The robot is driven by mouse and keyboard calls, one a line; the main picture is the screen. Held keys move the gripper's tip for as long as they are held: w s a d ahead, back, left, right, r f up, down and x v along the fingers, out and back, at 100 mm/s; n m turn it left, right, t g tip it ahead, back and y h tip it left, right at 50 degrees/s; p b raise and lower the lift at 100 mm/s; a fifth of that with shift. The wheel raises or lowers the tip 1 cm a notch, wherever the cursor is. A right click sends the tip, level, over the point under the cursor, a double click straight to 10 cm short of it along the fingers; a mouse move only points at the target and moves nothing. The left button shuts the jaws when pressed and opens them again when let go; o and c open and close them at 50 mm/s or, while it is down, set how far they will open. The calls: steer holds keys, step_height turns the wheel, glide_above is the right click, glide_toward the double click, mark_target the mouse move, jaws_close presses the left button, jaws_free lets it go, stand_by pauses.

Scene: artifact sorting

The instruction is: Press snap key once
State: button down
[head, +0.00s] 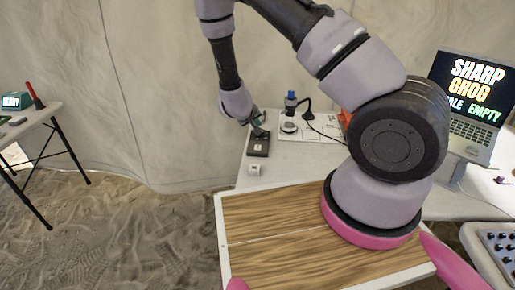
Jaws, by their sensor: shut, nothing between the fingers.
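The likely snap key is a small dark box (258,146) with a light marking, lying near the left edge of the white table. A label is too small to read. My gripper (257,126) is shut and empty at the back of this dark box, pointing down at it. I cannot tell whether the fingertips touch it. The fingertips are small and partly hidden by my wrist.
A small white cube (254,169) sits in front of the dark box. A blue-topped device (291,100) stands on a white sheet to the right. A laptop (470,95) reads "SHARP GROG" with "EMPTY" below. A wooden-topped tray (275,256) is in front. Another table (30,122) stands left.

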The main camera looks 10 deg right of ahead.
mark_target(257, 148)
steer(key=shift+f, duration=4.25)
steer(key=shift+f, duration=0.4)
steer(key=shift+f, duration=0.5)
steer(key=shift+r, duration=0.85)
steer(key=shift+r, duration=0.1)
steer(key=shift+r, duration=2.4)
